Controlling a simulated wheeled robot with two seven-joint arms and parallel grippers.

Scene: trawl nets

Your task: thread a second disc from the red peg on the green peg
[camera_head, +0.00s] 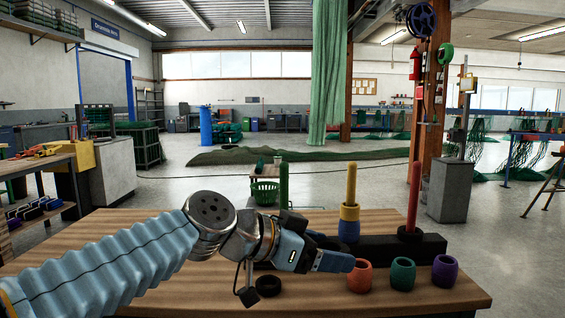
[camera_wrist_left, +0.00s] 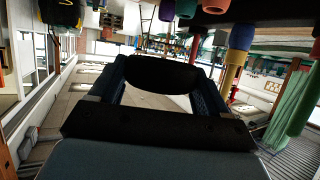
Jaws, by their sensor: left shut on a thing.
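My left gripper (camera_head: 338,262) reaches in low over the table, in front of the black peg base (camera_head: 425,246). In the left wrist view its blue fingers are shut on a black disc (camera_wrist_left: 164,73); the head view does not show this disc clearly. My right gripper is not in view.
Between them, a peg (camera_head: 351,183) carries a yellow piece (camera_head: 350,211) above a blue one (camera_head: 349,231). Red (camera_head: 360,277), teal (camera_head: 403,274) and purple (camera_head: 445,271) pieces stand along the front right. A black ring (camera_head: 268,286) lies near the front edge.

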